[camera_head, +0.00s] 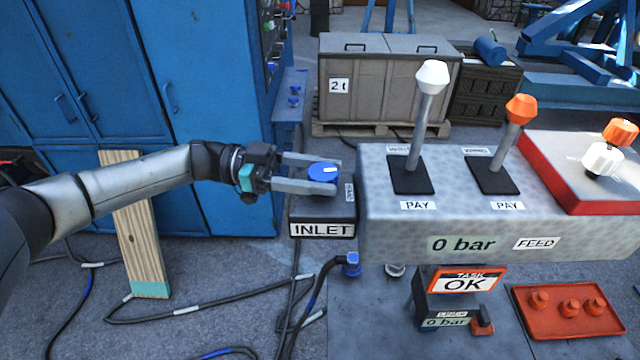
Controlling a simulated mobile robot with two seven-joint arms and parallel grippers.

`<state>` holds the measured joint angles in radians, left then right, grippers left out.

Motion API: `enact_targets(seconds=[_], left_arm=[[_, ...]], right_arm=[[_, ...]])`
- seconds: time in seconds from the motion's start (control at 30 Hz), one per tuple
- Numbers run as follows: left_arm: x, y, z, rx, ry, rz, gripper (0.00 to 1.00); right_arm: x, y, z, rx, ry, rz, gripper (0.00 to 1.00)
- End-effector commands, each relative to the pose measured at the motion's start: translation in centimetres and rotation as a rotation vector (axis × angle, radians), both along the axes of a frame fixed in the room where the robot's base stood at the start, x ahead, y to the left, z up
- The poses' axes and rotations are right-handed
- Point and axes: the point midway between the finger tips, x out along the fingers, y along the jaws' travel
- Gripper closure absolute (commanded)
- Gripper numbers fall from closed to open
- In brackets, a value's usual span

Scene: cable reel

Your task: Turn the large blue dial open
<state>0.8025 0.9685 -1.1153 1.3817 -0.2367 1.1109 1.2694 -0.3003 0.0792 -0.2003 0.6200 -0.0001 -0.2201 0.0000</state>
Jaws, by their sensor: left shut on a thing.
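The large blue dial (322,171) sits on top of the small dark box labelled INLET (322,228), at the left end of the grey control console (480,215). A white mark shows on the dial's top. My left gripper (318,174) reaches in from the left with its two fingers along the far and near sides of the dial, shut on it. The near finger hides part of the dial's lower side. The console's display reads "0 bar" beside a FEED label. My right gripper is not in view.
A white-knobbed lever (430,80) and an orange-knobbed lever (519,110) stand on the console. An orange tray (568,328) lies lower right. Cables run over the floor, and a wooden plank (135,225) leans by the blue cabinet (180,90).

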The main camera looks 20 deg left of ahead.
Motion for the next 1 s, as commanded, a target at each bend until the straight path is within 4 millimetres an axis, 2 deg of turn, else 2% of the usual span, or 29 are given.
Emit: enact_targets(seconds=[0.03,0.3,0.87,0.9,1.0], left_arm=[[0.2,-0.1,-0.1,-0.004,-0.005,-0.028,0.96],[0.1,-0.1,0.1,-0.006,-0.003,-0.132,0.96],[0.0,-0.2,0.2,-0.007,-0.002,-0.164,0.96],[0.0,-0.2,0.3,-0.008,-0.002,-0.164,0.38],[0.0,-0.2,0.2,-0.007,-0.002,-0.164,0.27]], right_arm=[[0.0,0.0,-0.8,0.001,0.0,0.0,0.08],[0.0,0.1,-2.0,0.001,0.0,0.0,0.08],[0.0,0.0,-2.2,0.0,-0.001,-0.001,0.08],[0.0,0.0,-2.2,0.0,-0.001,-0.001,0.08],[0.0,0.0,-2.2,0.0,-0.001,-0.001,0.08]])
